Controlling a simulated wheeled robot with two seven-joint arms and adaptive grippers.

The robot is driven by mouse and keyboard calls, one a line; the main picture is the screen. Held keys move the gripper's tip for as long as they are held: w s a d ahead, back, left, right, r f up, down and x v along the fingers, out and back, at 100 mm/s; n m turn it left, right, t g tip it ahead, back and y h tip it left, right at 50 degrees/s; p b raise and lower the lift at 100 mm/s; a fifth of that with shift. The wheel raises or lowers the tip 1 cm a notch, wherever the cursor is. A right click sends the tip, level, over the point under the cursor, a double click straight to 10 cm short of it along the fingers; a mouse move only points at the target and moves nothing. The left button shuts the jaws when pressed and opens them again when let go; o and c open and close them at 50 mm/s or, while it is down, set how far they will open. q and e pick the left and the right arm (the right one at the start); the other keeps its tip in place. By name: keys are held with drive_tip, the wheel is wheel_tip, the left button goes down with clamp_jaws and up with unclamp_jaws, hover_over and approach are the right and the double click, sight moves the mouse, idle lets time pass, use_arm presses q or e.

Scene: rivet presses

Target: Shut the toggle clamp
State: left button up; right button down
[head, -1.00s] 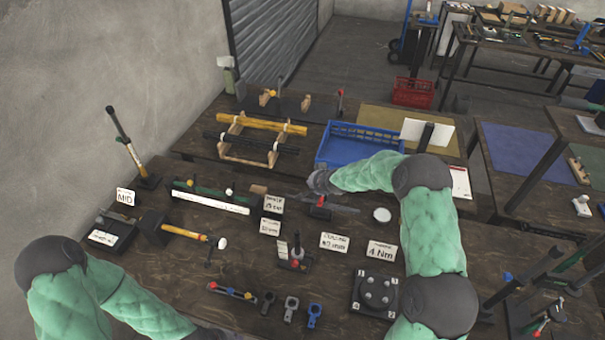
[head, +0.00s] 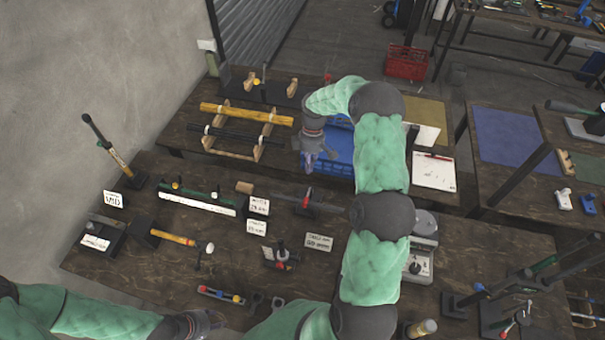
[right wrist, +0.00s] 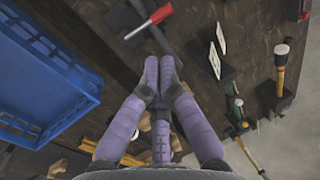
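A red-handled clamp (head: 305,202), which looks like the toggle clamp, stands beside a long dark bar on the near bench. Its red handle (right wrist: 160,13) lies tilted at the top of the right wrist view, with a metal lever. My right gripper (head: 309,160) hangs fingers-down above the bench, behind the clamp in the head view and apart from it. In the right wrist view its purple fingertips (right wrist: 160,68) are together, with nothing seen between them. My left gripper (head: 205,322) is at the bottom edge of the head view; its fingers are too unclear to read.
A blue crate (head: 340,150) stands close by my right gripper. A small device with a red part (head: 282,256), a hammer (head: 178,237) and a scale (head: 420,250) are on the near bench. Several label cards (head: 318,242) stand around the clamp. A rack with a yellow bar (head: 245,113) is behind.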

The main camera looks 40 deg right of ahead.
sight(305, 201)
drive_tip(key=p+x, duration=0.1)
drive_tip(key=x, duration=1.2)
drive_tip(key=shift+p, duration=0.35)
drive_tip(key=shift+a+f, duration=0.1)
drive_tip(key=shift+f, duration=0.05)
drive_tip(key=f+b, duration=0.1)
drive_tip(key=s+a+f+b, duration=0.1)
drive_tip(key=b, duration=0.1)
drive_tip(key=shift+r, duration=0.1)
